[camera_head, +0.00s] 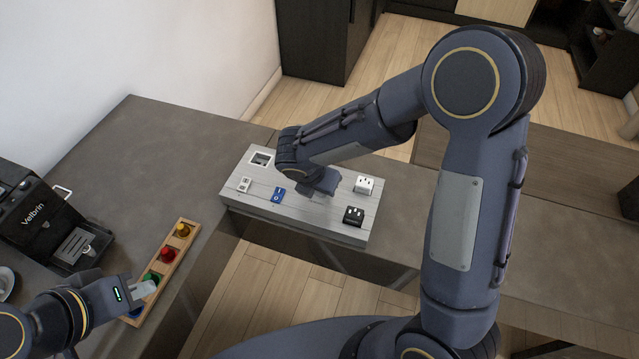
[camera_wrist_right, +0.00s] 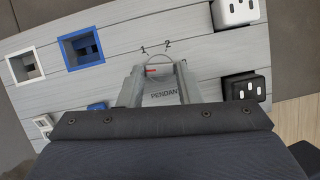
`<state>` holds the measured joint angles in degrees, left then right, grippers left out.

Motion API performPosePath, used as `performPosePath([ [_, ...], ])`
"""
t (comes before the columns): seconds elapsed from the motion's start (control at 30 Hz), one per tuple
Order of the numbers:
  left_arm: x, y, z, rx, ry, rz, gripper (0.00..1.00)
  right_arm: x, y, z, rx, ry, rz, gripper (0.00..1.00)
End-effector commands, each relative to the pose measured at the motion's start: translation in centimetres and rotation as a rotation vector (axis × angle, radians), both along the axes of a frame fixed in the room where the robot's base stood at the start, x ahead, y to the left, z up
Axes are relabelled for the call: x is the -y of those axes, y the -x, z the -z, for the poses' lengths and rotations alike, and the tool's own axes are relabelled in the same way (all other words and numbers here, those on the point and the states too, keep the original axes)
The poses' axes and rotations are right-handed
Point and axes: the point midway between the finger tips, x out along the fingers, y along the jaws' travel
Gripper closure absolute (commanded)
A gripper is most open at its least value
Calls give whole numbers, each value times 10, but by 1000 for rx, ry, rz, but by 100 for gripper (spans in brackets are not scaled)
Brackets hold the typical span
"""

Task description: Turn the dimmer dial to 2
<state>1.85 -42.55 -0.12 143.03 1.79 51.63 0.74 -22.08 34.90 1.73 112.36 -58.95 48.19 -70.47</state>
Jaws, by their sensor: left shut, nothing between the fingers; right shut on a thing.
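The dimmer dial (camera_wrist_right: 158,60) is a small round grey knob on a grey wood-grain panel (camera_wrist_right: 110,95), with "1" and "2" printed beyond it and "PENDANT" on the near side. A short red mark shows at its left part, below the 1; its exact setting is hard to tell. My right gripper (camera_wrist_right: 160,72) is shut on the dial, one finger on each side. In the head view the right gripper (camera_head: 322,184) reaches down onto the panel (camera_head: 240,200) and hides the dial. My left gripper (camera_head: 146,288) is shut and empty over a wooden tray.
The panel also carries a blue switch (camera_head: 278,194), a white socket (camera_head: 364,184) and a black socket (camera_head: 353,216). The wooden tray (camera_head: 196,231) with coloured knobbed pieces lies left, beside a black coffee machine (camera_head: 45,225).

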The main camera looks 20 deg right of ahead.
Motion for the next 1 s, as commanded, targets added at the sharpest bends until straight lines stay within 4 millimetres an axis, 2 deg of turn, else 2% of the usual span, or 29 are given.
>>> performPosePath([
  [1.0, 0, 0, -20, 0, 0, 0, 100, -4, -10, -1, -1, 1, 946, 92],
])
